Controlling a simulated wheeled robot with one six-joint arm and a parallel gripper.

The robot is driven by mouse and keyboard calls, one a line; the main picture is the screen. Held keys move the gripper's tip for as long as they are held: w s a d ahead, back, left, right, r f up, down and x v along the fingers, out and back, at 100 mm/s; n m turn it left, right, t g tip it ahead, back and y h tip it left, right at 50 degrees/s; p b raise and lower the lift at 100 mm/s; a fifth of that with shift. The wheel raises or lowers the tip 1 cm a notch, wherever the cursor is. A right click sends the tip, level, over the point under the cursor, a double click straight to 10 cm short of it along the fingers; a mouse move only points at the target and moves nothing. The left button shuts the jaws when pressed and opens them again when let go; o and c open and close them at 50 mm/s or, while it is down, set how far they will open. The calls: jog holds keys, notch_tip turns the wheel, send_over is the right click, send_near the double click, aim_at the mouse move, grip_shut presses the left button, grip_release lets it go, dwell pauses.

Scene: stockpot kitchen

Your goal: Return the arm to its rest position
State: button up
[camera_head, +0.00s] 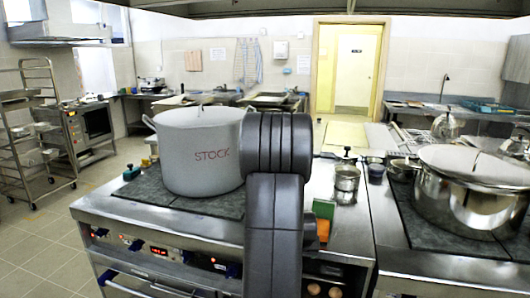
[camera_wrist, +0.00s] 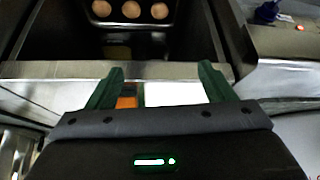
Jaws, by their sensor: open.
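My gripper (camera_wrist: 161,72) shows in the wrist view with its two green fingers spread wide apart. Nothing is held between them. A metal edge lies beyond the fingertips, and an orange item (camera_wrist: 126,101) and a white patch show between the fingers. In the head view my dark arm rises in the middle of the picture, in front of the stove. It hides part of the stove top and the right edge of the grey pot marked STOCK (camera_head: 190,165). The gripper itself cannot be made out in the head view.
The stockpot stands lidded on the stove (camera_head: 130,215). A big steel pot (camera_head: 460,205) stands on the right counter. A small steel pot (camera_head: 347,180) and a green-and-orange item (camera_head: 323,210) are right of my arm. Round brown items (camera_wrist: 131,9) lie in a dark recess.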

jog(key=shift+s+a+f+p, duration=0.1)
jog(key=shift+s+a+f, duration=0.15)
jog(key=shift+f, duration=0.35)
jog(key=shift+s+a+f+p, duration=0.15)
jog(key=shift+s+a+f, duration=0.15)
jog(key=shift+f, duration=0.3)
jog(key=shift+s+a+f+p, duration=0.1)
jog(key=shift+s+a+f, duration=0.15)
jog(key=shift+f, duration=0.35)
jog(key=shift+d, duration=0.1)
